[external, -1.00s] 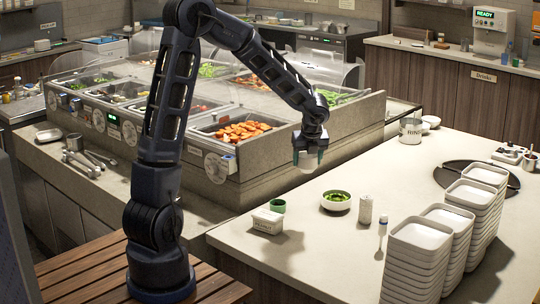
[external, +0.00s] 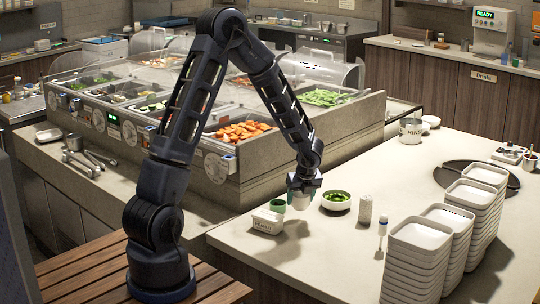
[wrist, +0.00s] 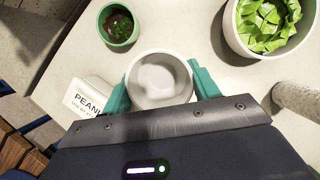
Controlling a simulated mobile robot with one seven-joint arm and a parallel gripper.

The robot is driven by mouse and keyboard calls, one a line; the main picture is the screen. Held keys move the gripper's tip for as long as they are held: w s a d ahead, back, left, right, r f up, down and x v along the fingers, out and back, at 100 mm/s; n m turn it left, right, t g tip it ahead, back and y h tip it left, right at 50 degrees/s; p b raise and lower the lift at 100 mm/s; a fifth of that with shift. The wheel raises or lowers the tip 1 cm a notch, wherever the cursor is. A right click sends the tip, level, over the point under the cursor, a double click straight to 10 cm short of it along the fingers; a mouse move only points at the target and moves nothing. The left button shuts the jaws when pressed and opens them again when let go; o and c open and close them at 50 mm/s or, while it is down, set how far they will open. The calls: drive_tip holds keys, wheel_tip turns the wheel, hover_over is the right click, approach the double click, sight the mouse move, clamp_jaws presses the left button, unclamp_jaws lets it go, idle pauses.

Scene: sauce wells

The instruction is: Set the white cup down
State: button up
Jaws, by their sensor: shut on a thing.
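The white cup (wrist: 160,78) is between the two green fingers of my gripper (wrist: 160,90) in the wrist view. Seen from above, it looks empty, with a grey shaded inside. In the external view my gripper (external: 302,191) points down over the near counter, shut on the white cup (external: 300,203). The cup is low, close to the counter top. I cannot tell whether its base touches the counter.
A bowl of green leaves (external: 336,201) and a shaker (external: 365,210) stand to the right. Stacked white trays (external: 420,237) are farther right. Counter (external: 330,265) in front is bare.

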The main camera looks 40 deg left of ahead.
sight(300, 208)
drive_tip(key=shift+f, duration=2.3)
drive_tip(key=o, duration=1)
drive_tip(key=shift+f, duration=0.15)
